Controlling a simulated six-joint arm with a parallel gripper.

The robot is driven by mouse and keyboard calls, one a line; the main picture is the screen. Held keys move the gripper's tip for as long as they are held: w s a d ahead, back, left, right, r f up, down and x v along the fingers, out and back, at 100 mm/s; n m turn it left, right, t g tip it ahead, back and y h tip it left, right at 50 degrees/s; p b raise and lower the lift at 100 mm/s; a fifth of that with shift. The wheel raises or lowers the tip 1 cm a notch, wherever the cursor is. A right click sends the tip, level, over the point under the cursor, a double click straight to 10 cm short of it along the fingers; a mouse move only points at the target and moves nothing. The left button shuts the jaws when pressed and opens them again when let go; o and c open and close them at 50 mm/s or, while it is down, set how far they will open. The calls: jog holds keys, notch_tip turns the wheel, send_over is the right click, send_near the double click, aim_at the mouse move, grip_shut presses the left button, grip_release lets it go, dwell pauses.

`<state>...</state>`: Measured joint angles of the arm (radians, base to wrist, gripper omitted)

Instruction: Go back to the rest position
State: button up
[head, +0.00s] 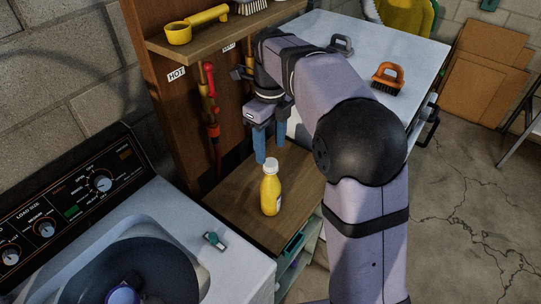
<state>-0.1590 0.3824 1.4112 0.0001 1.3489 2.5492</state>
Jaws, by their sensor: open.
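My gripper (269,146) hangs over the wooden counter (235,209) with its two blue fingers pointing down. The fingers are apart with nothing between them. A yellow bottle with a white cap (270,190) stands upright on the counter, just below and in front of the fingers in the picture. A gap shows between the fingertips and the cap, though depth is hard to judge. My arm reaches in from the lower right and covers part of the white surface behind it.
A washing machine (225,265) with a dark round opening stands at lower left. A shelf (215,38) above holds a yellow scoop (196,25) and a brush. Red-handled pipes (212,110) run down the wooden panel. An orange brush (387,77) lies on the white top (420,55).

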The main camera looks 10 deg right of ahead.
jog(key=shift+r, duration=1.15)
jog(key=s+d+f+n+p, duration=0.3)
jog(key=s+f+n, duration=0.2)
jog(key=s+n, duration=0.6)
jog(key=s+d+f+n+p, duration=0.3)
jog(key=s+n, duration=0.8)
jog(key=n, duration=0.5)
notch_tip(320, 180, down, 2)
jog(key=shift+d+f+n, duration=0.1)
jog(key=shift+d+n, duration=0.2)
jog(key=shift+d, duration=0.25)
notch_tip(320, 180, down, 5)
jog(key=b, duration=0.5)
